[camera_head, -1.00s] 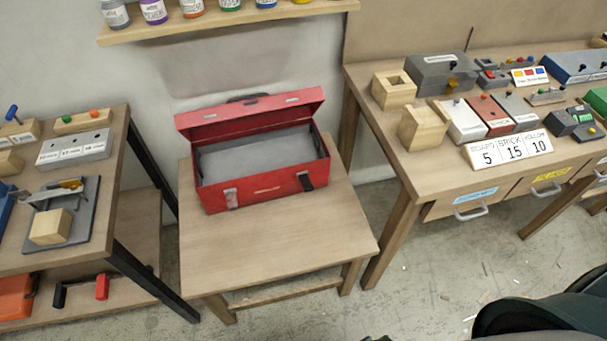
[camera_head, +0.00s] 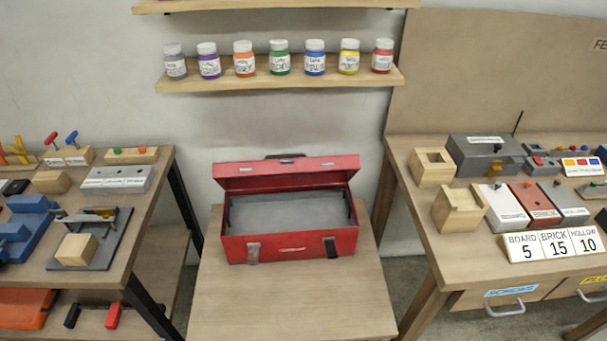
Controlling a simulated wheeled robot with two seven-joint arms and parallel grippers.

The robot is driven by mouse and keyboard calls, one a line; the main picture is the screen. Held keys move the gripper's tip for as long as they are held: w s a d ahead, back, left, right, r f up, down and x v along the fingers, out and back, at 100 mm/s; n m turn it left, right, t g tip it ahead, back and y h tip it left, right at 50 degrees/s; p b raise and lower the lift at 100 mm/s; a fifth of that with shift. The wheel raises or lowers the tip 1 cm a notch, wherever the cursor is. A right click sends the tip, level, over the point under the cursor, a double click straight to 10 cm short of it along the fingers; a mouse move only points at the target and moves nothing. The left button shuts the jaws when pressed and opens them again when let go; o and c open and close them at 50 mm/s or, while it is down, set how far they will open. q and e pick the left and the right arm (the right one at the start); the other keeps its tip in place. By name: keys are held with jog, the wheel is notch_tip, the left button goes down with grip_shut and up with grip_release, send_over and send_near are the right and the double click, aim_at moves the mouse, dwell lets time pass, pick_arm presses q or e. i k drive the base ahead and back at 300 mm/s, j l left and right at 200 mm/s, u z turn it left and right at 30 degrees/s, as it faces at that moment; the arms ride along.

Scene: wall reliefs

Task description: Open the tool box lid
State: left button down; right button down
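The red tool box (camera_head: 290,244) stands on a small wooden table in the middle of the view. Its red lid (camera_head: 287,172) is raised and tilted back, with a dark handle on its far side. The grey inside of the box shows through the opening. Two latches hang on the front wall, a grey one (camera_head: 253,252) at the left and a dark one (camera_head: 330,246) at the right. Neither of my grippers is in view.
The small wooden table (camera_head: 290,305) has bare room in front of the box. A workbench (camera_head: 140,215) with blocks and tools stands at the left, another (camera_head: 425,220) at the right. A wall shelf (camera_head: 285,82) with several paint jars is above.

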aim_at(293, 169)
jog(key=l, duration=0.75)
jog(key=l+z, duration=0.1)
jog(key=l, duration=0.7)
jog(key=i, duration=0.05)
